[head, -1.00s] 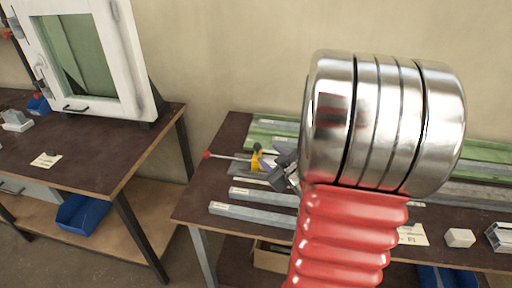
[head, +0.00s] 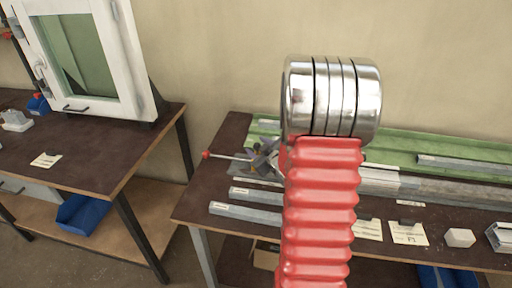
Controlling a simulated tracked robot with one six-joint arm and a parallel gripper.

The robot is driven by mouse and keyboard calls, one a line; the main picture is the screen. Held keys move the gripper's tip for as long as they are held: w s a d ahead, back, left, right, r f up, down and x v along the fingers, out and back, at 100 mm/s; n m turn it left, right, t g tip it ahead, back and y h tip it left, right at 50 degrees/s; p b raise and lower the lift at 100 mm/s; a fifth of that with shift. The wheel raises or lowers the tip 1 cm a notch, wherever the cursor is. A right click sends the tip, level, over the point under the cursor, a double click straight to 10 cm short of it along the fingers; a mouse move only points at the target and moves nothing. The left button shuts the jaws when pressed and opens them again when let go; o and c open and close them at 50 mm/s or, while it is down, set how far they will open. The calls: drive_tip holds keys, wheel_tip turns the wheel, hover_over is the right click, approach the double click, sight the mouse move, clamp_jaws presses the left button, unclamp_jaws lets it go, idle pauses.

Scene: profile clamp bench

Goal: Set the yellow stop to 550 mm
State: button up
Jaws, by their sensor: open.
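The yellow stop does not show clearly now; my gripper (head: 262,158) covers the spot where it stood, at the left end of the clamp bench. My gripper is open, with its grey fingers close around that spot. I cannot tell whether they touch the stop. A rod with a red knob (head: 206,154) sticks out to the left of my gripper. The grey rail (head: 408,184) of the bench runs to the right behind my red arm. No scale reading is legible.
Grey profiles (head: 243,213) lie at the front left of the table. Green cloth (head: 400,147) covers the back, with another profile (head: 465,164) on it. Paper cards (head: 408,233) and a pale block (head: 460,238) lie at the front right. A window frame (head: 85,60) stands on the left bench.

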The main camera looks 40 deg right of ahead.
drive_tip(key=shift+w+d+f, duration=0.1)
drive_tip(key=shift+w+f, duration=0.05)
drive_tip(key=shift+w, duration=0.25)
clamp_jaws()
idle(0.4)
